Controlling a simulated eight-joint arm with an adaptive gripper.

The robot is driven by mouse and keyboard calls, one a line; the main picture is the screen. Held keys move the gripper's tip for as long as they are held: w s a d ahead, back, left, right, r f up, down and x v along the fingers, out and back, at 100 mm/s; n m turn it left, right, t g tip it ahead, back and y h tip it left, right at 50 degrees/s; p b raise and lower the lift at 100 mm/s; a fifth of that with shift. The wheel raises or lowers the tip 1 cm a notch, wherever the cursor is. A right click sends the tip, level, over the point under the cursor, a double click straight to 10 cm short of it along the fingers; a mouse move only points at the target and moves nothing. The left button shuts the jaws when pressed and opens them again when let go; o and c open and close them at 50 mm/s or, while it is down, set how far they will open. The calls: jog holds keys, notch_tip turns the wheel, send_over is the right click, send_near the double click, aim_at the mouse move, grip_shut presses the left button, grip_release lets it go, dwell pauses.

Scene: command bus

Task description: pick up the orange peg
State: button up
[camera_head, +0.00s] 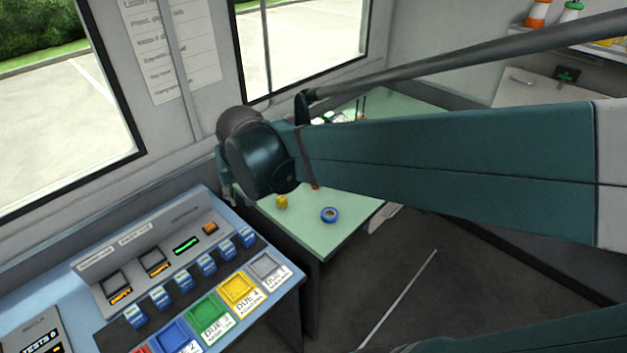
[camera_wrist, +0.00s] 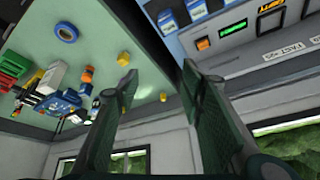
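A small orange piece (camera_wrist: 86,75), which looks like the orange peg, is on the green table (camera_wrist: 100,20) in the wrist view, left of my gripper. In the head view only a small orange-red bit (camera_head: 315,187) shows under my arm's lower edge; I cannot tell for sure that it is the same piece. My gripper (camera_wrist: 158,82) is open in the wrist view, with nothing between its fingers, above the table side near the console. In the head view my arm hides most of the gripper.
A yellow block (camera_head: 281,202) and a blue tape roll (camera_head: 330,215) sit on the table's near end. Several coloured items (camera_wrist: 45,90) crowd together beyond the orange piece. The button console (camera_head: 190,270) stands close beside the table. Windows and a wall are behind.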

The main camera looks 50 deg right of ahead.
jog(key=w+d+f+m+g+p, duration=0.1)
jog(key=d+f+m, duration=0.3)
jog(key=d, duration=0.6)
jog(key=w+d+f+m+g+h+p, duration=0.1)
jog(key=w+d+f+m+g+p, duration=0.1)
jog(key=d+f, duration=0.4)
jog(key=w+d+f+m+g+h+p, duration=0.1)
jog(key=w+d+f+m, duration=0.2)
jog(key=d, duration=1.2)
jog(key=shift+w+f+m+g+p, duration=0.3)
jog(key=shift+f+m+g, duration=0.1)
jog(key=shift+f+m, duration=0.9)
jog(key=shift+x, duration=1.2)
jog(key=shift+b+x, duration=0.7)
jog(key=shift+x, duration=1.9)
jog(key=shift+d+r, duration=0.1)
jog(key=shift+d, duration=0.1)
